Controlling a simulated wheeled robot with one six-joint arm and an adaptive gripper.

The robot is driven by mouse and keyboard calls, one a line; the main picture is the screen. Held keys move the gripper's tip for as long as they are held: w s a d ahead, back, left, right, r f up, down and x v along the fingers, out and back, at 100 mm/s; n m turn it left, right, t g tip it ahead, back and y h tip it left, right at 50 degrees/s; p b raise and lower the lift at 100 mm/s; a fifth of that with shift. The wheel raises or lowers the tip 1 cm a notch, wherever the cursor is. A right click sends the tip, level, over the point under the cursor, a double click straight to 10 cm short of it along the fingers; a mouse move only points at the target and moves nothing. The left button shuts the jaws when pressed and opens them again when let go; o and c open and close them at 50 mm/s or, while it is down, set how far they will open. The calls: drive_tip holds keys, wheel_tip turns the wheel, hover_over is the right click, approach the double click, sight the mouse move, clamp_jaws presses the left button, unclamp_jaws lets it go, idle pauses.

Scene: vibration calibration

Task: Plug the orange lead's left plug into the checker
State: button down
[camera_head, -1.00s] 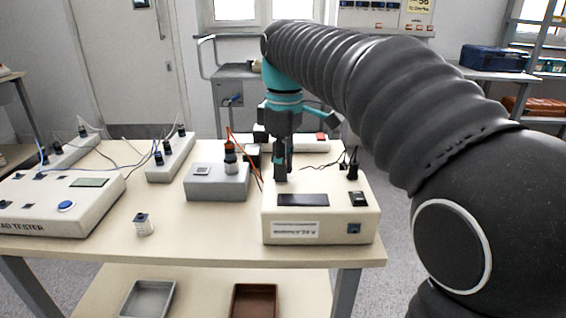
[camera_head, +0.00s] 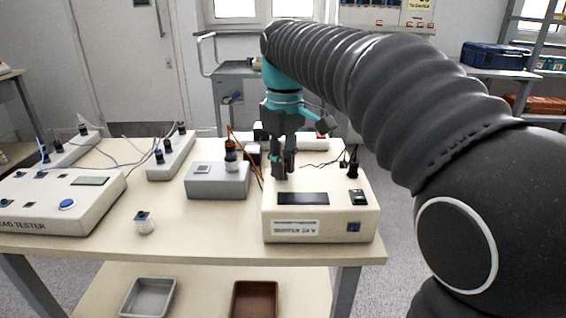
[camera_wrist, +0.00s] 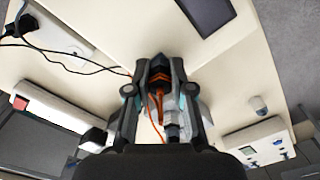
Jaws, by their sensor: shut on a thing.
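The checker seems to be the cream box (camera_head: 269,226) with a dark screen at the front right of the table; its label is not clearly readable. My gripper (camera_head: 282,170) points down over its back left part. In the wrist view my gripper (camera_wrist: 159,88) is shut on a dark plug with orange on it, an end of the orange lead (camera_wrist: 151,118). The fingers hide most of this plug, and I cannot tell whether its tip touches a socket. The orange lead (camera_head: 229,134) also shows left of the gripper, near an upright plug with an orange top (camera_head: 231,158) on the small grey box (camera_head: 217,189).
A lead tester (camera_head: 50,208) stands at the left. A grey-white socket strip (camera_head: 170,165) with dark plugs stands behind. Black cables and a black plug (camera_head: 353,170) are right of my gripper. The front middle of the table is mostly clear.

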drive_tip(key=m, duration=0.4)
idle(0.3)
drive_tip(key=c, duration=0.9)
unclamp_jaws()
drive_tip(key=shift+c, duration=0.2)
drive_tip(key=shift+r, duration=2.5)
drive_tip(key=shift+r, duration=0.1)
